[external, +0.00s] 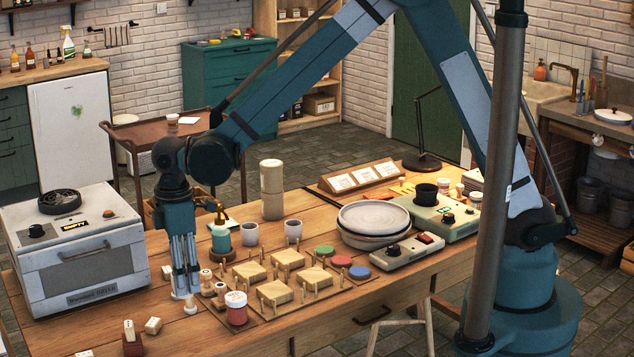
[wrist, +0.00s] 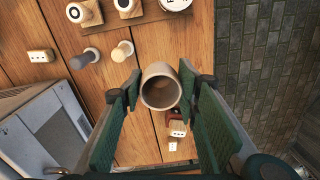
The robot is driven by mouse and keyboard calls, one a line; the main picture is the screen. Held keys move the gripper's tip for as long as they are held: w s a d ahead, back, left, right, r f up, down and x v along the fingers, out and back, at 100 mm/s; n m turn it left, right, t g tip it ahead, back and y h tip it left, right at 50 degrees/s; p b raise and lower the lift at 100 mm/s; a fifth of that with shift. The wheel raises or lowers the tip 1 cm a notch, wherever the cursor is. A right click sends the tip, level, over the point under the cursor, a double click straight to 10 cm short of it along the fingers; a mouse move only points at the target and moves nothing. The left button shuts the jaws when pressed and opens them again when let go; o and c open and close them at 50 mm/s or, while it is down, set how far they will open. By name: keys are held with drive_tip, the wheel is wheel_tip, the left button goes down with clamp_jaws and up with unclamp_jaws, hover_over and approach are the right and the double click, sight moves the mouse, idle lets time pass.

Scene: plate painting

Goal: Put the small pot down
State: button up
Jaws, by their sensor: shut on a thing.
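The small pot (wrist: 160,88) is a pale grey-beige cup with a dark open mouth facing the wrist camera. It sits between the fingers of my gripper (wrist: 161,87), which is shut on it. In the external view my gripper (external: 184,292) points down over the near left part of the wooden table, and a small pale bit of the pot (external: 190,306) shows at the fingertips. The fingers hide most of it there. I cannot tell whether its base touches the tabletop.
Two wooden pegs (external: 207,283) stand close by, with a red-sided jar (external: 236,308) to the right. Dotted blocks (external: 153,325) lie left of the gripper. The white oven (external: 75,255) is at the far left. Two grey cups (external: 250,234) stand further back.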

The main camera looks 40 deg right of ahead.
drive_tip(key=shift+w, duration=0.15)
idle(0.5)
drive_tip(key=w+d+r+p, duration=0.1)
drive_tip(key=w+d, duration=0.6)
drive_tip(key=w, duration=0.6)
drive_tip(key=w+d, duration=0.6)
drive_tip(key=w, duration=0.7)
drive_tip(key=w+d+m+p, duration=0.1)
drive_tip(key=w+d, duration=1.6)
drive_tip(key=d, duration=0.4)
drive_tip(key=shift+w+r, duration=0.35)
drive_tip(key=shift+r, duration=0.05)
drive_tip(key=shift+f+b, duration=0.35)
drive_tip(key=shift+f, duration=2.8)
drive_tip(key=shift+f, duration=1.85)
